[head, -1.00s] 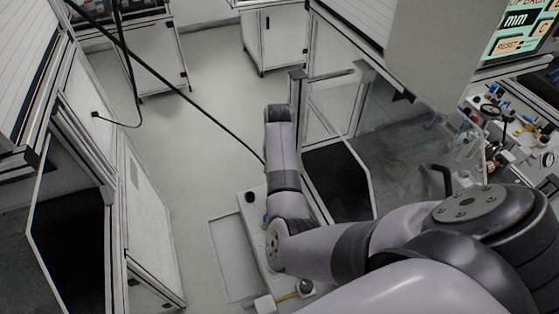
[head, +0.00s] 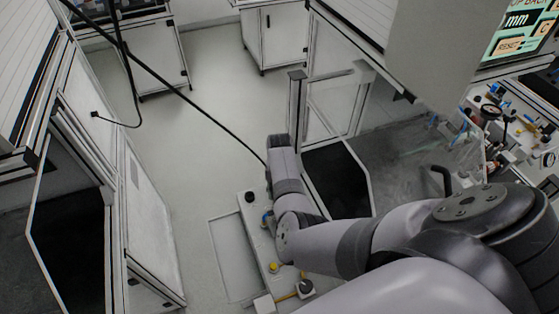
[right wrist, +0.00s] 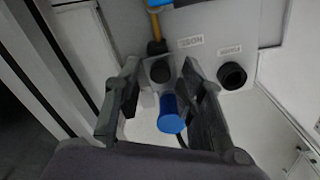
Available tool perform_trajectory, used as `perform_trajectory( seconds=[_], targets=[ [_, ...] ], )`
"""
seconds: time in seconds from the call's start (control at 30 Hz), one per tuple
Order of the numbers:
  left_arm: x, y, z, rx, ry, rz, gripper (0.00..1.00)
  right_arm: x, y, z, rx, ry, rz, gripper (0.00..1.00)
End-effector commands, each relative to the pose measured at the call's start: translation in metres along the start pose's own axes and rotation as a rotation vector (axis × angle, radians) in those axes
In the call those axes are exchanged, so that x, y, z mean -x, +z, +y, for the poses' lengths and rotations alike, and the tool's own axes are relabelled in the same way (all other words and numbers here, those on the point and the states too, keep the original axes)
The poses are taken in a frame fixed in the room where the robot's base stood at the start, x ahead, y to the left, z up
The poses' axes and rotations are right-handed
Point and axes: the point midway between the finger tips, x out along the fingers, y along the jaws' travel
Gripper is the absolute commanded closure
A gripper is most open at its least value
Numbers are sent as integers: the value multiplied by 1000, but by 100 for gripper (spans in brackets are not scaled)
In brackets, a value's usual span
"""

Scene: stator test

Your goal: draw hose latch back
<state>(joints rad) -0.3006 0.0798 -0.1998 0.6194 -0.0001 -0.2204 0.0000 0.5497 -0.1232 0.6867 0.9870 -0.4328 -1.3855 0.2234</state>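My right gripper (right wrist: 160,66) is open in the right wrist view. Its two dark fingers stand apart on either side of a black round fitting (right wrist: 158,71) and a blue cylinder (right wrist: 171,116). I cannot tell whether either finger touches them. A yellow-orange hose piece (right wrist: 155,27) leads up from the black fitting, beside a label that seems to read HOSE (right wrist: 190,42). Which part is the latch is not clear. In the head view my right arm hides its own fingers near the light panel (head: 258,235). My left gripper is not in view.
A black round socket (right wrist: 232,75) is right of the gripper, by a second label (right wrist: 230,50). In the head view, a yellow knob (head: 274,267) and a black fitting (head: 305,287) sit on the panel.

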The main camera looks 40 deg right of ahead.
Motion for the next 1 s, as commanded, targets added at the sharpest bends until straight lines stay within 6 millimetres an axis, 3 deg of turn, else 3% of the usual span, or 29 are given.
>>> perform_trajectory(
  seconds=[0.5, 1.0],
  targets=[
    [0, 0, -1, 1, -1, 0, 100, 0, 0, 0, 1, 0, 0, 100],
    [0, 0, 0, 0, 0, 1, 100, 1, 0, 0, 1, -1, 0, 100]
  ],
)
